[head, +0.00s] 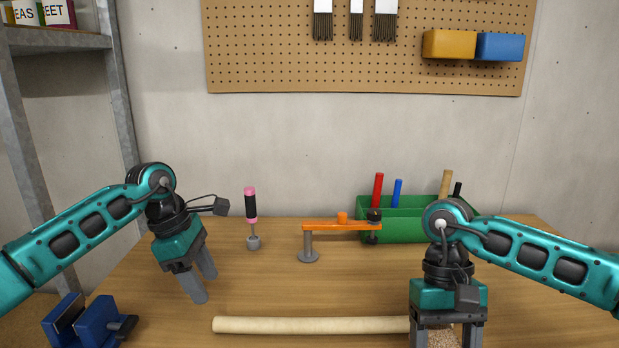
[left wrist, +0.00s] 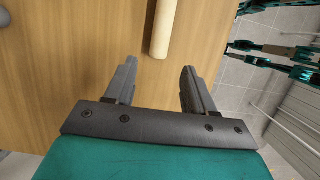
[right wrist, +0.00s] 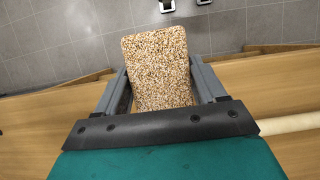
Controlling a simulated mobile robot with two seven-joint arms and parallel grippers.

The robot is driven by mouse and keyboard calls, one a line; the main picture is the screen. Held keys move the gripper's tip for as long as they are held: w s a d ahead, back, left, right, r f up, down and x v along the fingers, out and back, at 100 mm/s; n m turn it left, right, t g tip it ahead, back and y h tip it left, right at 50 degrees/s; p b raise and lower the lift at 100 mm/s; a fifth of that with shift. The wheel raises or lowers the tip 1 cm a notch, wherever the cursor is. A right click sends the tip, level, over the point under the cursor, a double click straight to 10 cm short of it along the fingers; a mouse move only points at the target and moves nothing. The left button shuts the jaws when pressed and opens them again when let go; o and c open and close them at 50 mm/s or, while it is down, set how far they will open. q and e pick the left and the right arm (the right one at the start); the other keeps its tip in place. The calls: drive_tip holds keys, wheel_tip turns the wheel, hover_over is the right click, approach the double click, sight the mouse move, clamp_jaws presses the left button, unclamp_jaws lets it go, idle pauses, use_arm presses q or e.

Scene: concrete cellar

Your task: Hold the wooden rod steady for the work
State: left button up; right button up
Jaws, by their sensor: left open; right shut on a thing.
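The wooden rod (head: 320,325) is pale, round and lies crosswise near the front of the wooden bench. Its right end is hidden behind my right gripper in the head view. It also shows in the left wrist view (left wrist: 161,28) and at the right of the right wrist view (right wrist: 285,124). My left gripper (head: 203,286) is open and empty, above the bench, beyond and left of the rod's left end. My right gripper (head: 446,338) is shut on a speckled tan block (right wrist: 160,65) near the rod's right end. Whether block and rod touch, I cannot tell.
A blue vise-like tool (head: 95,325) sits at the front left. Behind the rod stand an orange clamp arm (head: 335,226) on a grey post, a pink-and-black tool (head: 251,208) and a green tool box (head: 400,226). The bench's middle is clear.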

sight(225, 319)
use_arm(q)
drive_tip(key=b+x, duration=0.5)
drive_tip(key=x, duration=0.4)
drive_tip(key=shift+c, duration=0.3)
drive_tip(key=c, duration=0.9)
idle(0.5)
